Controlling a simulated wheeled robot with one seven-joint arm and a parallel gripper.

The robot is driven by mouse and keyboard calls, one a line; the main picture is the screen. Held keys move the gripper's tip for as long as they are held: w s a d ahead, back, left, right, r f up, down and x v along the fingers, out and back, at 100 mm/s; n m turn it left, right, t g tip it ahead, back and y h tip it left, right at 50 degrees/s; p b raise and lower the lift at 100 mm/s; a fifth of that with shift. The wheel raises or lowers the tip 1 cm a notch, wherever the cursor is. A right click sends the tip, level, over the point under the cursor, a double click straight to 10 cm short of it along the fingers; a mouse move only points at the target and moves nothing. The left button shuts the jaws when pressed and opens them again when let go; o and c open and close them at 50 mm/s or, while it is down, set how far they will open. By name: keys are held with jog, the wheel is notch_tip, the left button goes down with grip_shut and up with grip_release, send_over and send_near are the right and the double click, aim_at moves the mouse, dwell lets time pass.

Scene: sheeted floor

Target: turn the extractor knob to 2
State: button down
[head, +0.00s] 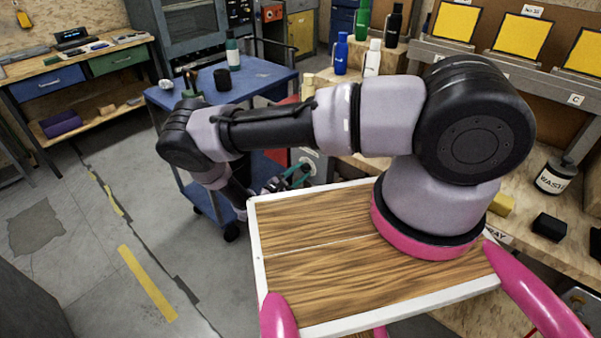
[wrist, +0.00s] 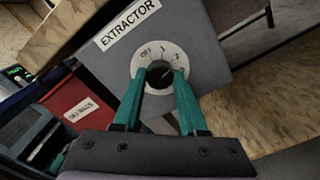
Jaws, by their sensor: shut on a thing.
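The grey extractor box (wrist: 203,45) fills the upper middle of the wrist view, with a white EXTRACTOR label (wrist: 128,22). Its white dial (wrist: 172,58) carries the marks OFF, 1 and 2. The black knob (wrist: 158,69) sits at the dial's centre. The teal fingers of my gripper (wrist: 160,78) are shut on the knob, one on each side, and partly cover the dial's lower part. I cannot tell for sure which mark the knob points to. In the head view my gripper (head: 294,178) is low beside the grey box (head: 316,163); the knob is hidden there.
A blue cart (head: 222,98) with a dark cup and a bottle stands left of the box. A red box (wrist: 82,117) with a white label is left of my gripper in the wrist view. Workbenches with bottles are behind. The floor at left is open.

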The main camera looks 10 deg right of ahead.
dwell(0.4)
jog(key=shift+c, duration=2.2)
grip_release()
jog(key=v, duration=1.1)
